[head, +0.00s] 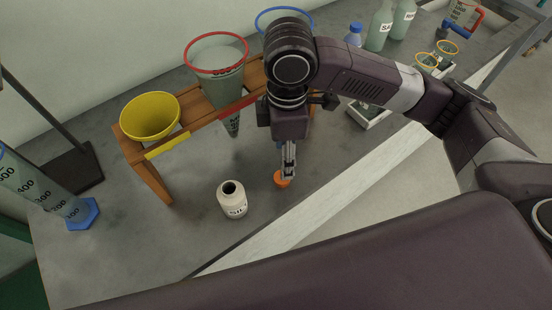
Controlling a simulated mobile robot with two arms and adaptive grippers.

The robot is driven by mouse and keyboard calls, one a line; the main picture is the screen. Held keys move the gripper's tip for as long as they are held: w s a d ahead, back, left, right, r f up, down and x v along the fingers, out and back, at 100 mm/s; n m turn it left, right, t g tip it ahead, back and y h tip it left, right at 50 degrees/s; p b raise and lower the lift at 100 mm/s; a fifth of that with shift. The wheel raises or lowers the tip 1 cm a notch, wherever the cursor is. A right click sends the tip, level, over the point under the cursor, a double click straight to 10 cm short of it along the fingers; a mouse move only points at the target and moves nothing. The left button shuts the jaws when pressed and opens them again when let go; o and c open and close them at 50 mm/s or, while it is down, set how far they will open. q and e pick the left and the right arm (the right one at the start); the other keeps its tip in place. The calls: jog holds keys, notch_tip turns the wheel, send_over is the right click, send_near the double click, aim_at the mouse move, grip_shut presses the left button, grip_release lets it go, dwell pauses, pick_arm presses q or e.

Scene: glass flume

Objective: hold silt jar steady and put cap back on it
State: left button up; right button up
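The silt jar (234,206), a small off-white jar with a dark lettered label, stands upright on the grey bench with its dark mouth open and no cap on it. An orange cap (280,181) is to the right of the jar, apart from it. My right gripper (288,178) points down at the cap, with its fingertips overlapping it in the picture. The fingers show edge-on, so I cannot tell whether they are closed on the cap. Nothing touches the jar. My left gripper is not in view.
Behind the jar a wooden rack (153,180) holds a yellow cone (150,118), a red-rimmed cone (217,82) and a blue-rimmed one. A measuring cylinder (50,190) is at left. Bottles (380,28) stand at the back right. A pale strip (320,205) runs along the bench front.

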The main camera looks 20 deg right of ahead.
jog(key=shift+s+r, duration=0.1)
jog(key=shift+s, duration=0.05)
jog(key=shift+s+r, duration=0.1)
jog(key=shift+s, duration=0.35)
jog(key=shift+w+f, duration=0.1)
jog(key=shift+f, duration=0.75)
jog(key=shift+w+f, duration=0.1)
jog(key=shift+f, duration=0.3)
jog(key=shift+w+a+f+p, duration=0.15)
jog(key=shift+f+p, duration=0.15)
jog(key=shift+f, duration=2.4)
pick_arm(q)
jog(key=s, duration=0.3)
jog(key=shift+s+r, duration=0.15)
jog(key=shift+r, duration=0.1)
